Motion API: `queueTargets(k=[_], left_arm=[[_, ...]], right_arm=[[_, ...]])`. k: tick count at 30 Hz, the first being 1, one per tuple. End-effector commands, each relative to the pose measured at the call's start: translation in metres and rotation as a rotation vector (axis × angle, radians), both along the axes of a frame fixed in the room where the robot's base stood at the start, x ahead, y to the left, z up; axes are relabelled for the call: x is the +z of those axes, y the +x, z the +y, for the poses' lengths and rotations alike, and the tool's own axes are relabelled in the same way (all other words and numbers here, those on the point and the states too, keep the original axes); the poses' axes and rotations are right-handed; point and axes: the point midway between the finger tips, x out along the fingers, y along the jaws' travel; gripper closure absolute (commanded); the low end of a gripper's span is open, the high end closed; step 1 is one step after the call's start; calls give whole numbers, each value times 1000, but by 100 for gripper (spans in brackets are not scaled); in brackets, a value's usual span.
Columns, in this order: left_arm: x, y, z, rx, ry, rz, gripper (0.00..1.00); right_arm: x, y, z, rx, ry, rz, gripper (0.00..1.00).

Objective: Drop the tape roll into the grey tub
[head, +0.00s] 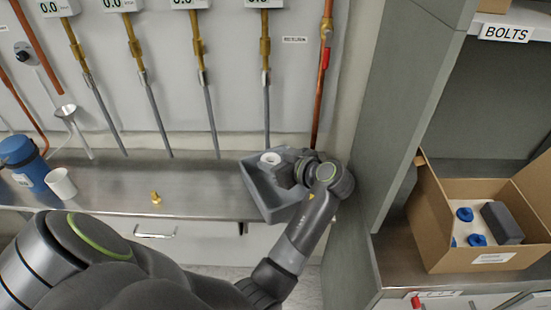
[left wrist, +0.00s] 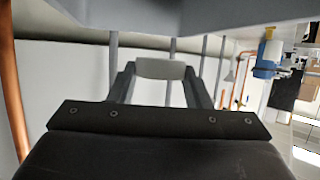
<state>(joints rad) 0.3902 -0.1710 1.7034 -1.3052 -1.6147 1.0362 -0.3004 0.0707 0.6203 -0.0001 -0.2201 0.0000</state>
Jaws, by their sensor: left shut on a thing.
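The tape roll (head: 270,158) is a small white ring in the head view, at the back of the grey tub (head: 257,193). The tub is an angular grey container at the right end of the steel bench. My left gripper (head: 280,162) reaches in from the right side of the tub and is shut on the roll. In the left wrist view the roll (left wrist: 160,69) shows as a pale block between the two dark fingers. How high the roll is above the tub floor cannot be told. My right gripper is not in view.
A brass fitting (head: 155,198), a white cup (head: 61,183) and a blue bottle (head: 24,163) stand on the bench. A grey cabinet side (head: 385,130) rises close to my left arm. A cardboard box (head: 440,220) stands at the right. The middle bench is mostly clear.

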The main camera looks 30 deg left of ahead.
Motion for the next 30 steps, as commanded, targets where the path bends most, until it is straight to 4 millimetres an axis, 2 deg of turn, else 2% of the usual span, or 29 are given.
queueTargets(k=[1,6,17,18,23,30], left_arm=[[-12,0,0,0,-1,1,77],[-30,0,0,0,-1,0,77],[-34,0,0,-1,-1,0,77],[-34,0,0,-1,-1,0,52],[-34,0,0,-1,-1,0,31],[-34,0,0,-1,-1,0,30]], right_arm=[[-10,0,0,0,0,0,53],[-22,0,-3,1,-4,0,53],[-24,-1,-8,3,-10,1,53],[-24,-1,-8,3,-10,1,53],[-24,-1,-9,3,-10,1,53],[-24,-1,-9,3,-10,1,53]])
